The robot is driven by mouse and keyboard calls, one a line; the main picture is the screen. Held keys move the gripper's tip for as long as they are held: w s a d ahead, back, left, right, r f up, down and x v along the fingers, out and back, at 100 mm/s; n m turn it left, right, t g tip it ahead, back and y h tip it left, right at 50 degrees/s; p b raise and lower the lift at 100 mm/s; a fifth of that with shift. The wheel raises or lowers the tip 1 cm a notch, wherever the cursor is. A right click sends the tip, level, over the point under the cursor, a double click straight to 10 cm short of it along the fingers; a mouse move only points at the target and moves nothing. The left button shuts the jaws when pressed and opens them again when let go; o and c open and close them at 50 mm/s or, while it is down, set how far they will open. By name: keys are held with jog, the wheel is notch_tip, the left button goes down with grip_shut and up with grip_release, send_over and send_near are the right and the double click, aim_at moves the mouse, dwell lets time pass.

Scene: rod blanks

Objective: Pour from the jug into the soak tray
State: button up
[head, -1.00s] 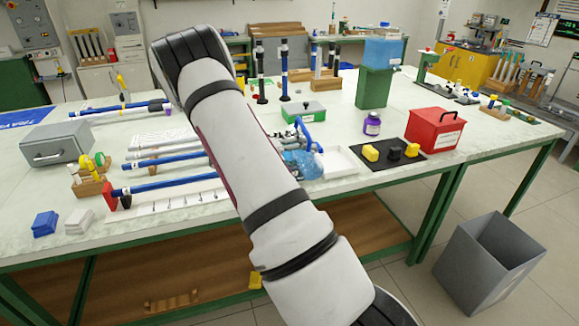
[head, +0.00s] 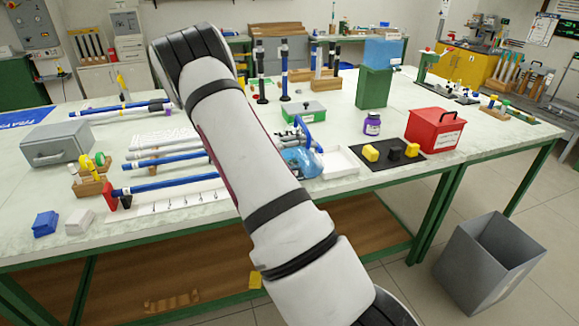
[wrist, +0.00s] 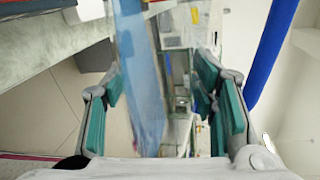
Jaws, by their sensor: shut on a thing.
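The jug (head: 303,163) is translucent blue with a solid blue handle (head: 306,132). It is tipped over, its body low beside and partly over the left end of the white soak tray (head: 345,162). My gripper (wrist: 160,80) is shut on the jug. In the wrist view, the jug's see-through blue wall (wrist: 141,75) runs between the teal finger pads. In the head view my arm hides most of the gripper. I cannot make out liquid leaving the jug, and the tray's left part is hidden.
A black mat (head: 388,166) with yellow and black blocks lies right of the tray, beside a red box (head: 434,130). A purple bottle (head: 372,124) and a green box (head: 304,111) stand behind. Blue rods (head: 165,184) lie left. A grey bin (head: 490,262) stands on the floor.

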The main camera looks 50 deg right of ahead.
jog(key=shift+r, duration=0.2)
dwell(0.5)
jog(key=shift+d+r+n, duration=0.1)
jog(key=shift+r+n, duration=0.05)
jog(key=shift+n, duration=0.15)
jog(key=shift+w+r, duration=0.1)
jog(key=shift+r, duration=0.05)
dwell(0.6)
jog(key=shift+r+g, duration=0.15)
jog(key=shift+g, duration=0.15)
dwell(0.6)
jog(key=shift+s+f+m, duration=0.15)
jog(key=shift+f+m, duration=0.3)
jog(key=shift+f, duration=0.25)
jog(key=shift+s+f+m, duration=0.1)
jog(key=shift+f+m, duration=0.35)
jog(key=shift+f, duration=0.2)
